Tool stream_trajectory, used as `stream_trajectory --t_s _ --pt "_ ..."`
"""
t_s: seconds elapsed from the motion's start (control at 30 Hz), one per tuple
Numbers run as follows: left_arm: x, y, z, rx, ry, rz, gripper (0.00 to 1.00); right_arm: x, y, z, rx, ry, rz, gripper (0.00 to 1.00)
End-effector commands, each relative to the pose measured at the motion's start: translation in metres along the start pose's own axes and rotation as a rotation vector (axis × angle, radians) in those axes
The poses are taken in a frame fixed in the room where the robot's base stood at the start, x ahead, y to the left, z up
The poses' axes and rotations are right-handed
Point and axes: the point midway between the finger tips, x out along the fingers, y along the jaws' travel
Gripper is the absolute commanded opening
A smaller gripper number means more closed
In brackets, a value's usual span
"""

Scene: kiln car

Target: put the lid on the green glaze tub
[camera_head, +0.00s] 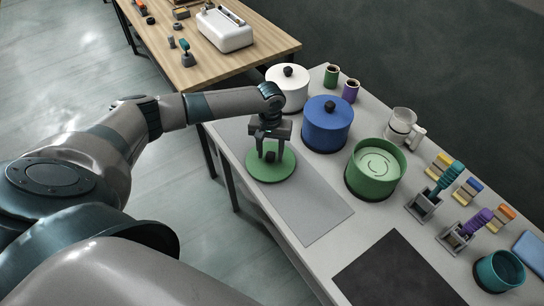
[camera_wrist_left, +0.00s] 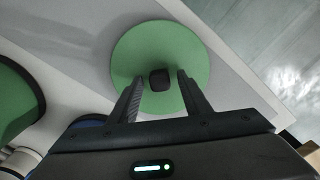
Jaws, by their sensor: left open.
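The green lid (camera_head: 285,168), a flat disc with a dark knob (camera_head: 270,157), lies on a grey mat on the table. My left gripper (camera_head: 270,154) is right above it, fingers pointing down on either side of the knob. In the left wrist view the gripper (camera_wrist_left: 158,82) is open. The knob (camera_wrist_left: 159,79) sits between its fingertips with gaps on both sides, and the lid (camera_wrist_left: 150,45) spreads behind it. The green glaze tub (camera_head: 371,176) stands uncovered to the right of the lid, with pale green glaze inside. My right gripper is not in view.
A blue lidded tub (camera_head: 326,128) and a white lidded tub (camera_head: 286,92) stand behind the lid. The grey mat's front (camera_head: 315,213) is bare.

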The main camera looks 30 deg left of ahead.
Motion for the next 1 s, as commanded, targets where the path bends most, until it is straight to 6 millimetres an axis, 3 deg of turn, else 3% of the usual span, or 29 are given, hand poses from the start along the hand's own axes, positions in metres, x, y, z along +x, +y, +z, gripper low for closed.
stream_trajectory --t_s 1.0 --pt "0.000 0.001 0.001 0.001 -0.001 0.000 0.44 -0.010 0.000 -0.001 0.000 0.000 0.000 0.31"
